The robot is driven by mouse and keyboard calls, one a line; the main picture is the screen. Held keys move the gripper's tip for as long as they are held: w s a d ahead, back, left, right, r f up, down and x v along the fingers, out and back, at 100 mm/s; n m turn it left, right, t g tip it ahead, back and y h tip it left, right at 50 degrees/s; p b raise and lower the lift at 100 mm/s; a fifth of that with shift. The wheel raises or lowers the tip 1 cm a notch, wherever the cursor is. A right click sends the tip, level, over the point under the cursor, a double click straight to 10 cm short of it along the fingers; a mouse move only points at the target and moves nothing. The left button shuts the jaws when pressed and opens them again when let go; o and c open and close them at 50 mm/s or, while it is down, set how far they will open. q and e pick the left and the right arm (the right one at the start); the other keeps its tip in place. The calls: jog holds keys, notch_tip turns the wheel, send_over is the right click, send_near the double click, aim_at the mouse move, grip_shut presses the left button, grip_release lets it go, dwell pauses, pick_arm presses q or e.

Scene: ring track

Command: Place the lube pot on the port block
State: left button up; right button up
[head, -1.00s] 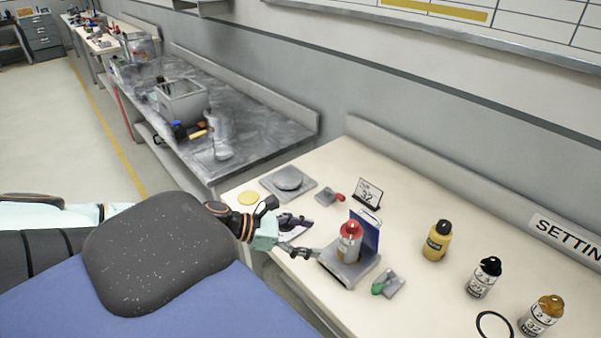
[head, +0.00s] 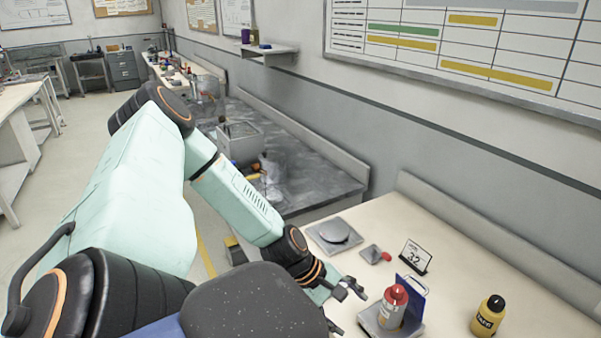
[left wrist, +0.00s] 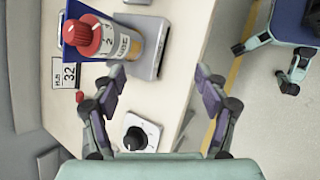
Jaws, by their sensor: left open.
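A white bottle with a red cap (head: 392,308) stands upright on a grey base with a blue back plate (head: 411,297). I cannot tell for sure which piece is the port block; the grey base (left wrist: 148,50) is under the bottle. My right gripper is not in view.
A yellow bottle (head: 488,316) is at right. A white dial (left wrist: 136,138) lies below the fingers. The bench between is clear.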

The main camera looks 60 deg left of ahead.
pick_arm(q)
jog(key=s+d+f+m+g+y, duration=0.2)
jog(key=s+d+m, duration=0.4)
jog(key=s+m, duration=0.3)
jog(key=s+d+f+m+g+y, duration=0.3)
jog(key=s+d+m, duration=0.3)
jog(key=s+m, duration=0.3)
jog(key=s, duration=0.3)
jog(key=shift+f+m+g, duration=0.3)
jog(key=shift+f+g, duration=0.1)
jog(key=shift+w, duration=0.1)
jog(key=shift+c, duration=0.4)
